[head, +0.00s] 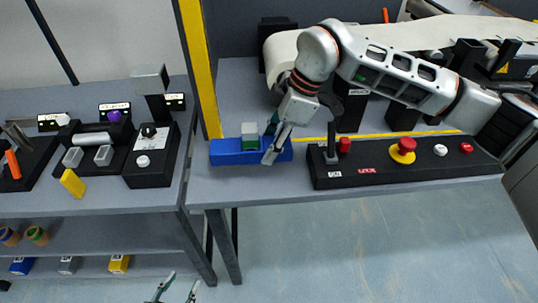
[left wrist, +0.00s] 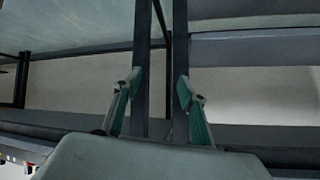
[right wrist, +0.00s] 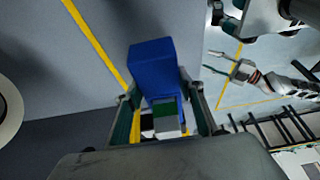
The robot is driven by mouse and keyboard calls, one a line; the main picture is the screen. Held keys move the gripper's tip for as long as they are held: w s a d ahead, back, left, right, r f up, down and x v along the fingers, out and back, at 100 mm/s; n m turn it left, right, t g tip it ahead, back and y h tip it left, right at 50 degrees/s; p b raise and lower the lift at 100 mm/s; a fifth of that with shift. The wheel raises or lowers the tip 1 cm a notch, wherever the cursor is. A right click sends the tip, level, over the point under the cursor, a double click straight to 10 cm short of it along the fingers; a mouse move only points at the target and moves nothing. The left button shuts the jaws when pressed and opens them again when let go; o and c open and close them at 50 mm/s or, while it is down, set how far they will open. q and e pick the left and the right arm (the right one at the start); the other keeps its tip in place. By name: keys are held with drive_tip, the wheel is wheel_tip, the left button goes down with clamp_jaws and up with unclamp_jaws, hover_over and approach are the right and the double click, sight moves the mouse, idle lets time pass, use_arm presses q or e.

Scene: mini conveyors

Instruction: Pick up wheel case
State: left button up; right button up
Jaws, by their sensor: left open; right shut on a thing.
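A long blue case (head: 227,152), which I take to be the wheel case, lies along the front of the bench. A block (head: 250,134), grey on top and green below, sits on it. My right gripper (head: 272,140) is at the case's right part, one finger in front and one behind, shut on it. In the right wrist view the case (right wrist: 152,62) runs out from between the fingers, with the green and grey block (right wrist: 167,115) close by. My left gripper (head: 175,294) is open and empty, low in front of the bench; its parted fingers show in the left wrist view (left wrist: 159,88).
A black control box (head: 400,168) with red, white and yellow-red buttons stands right of the case. A conveyor (head: 430,32) runs behind. A yellow post (head: 200,70) rises at the left. The left bench holds black fixtures; small coloured cases (head: 70,265) lie on its lower shelf.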

wheel_tip(320, 180, up, 14)
drive_tip(key=p, duration=0.1)
drive_tip(key=shift+r, duration=0.25)
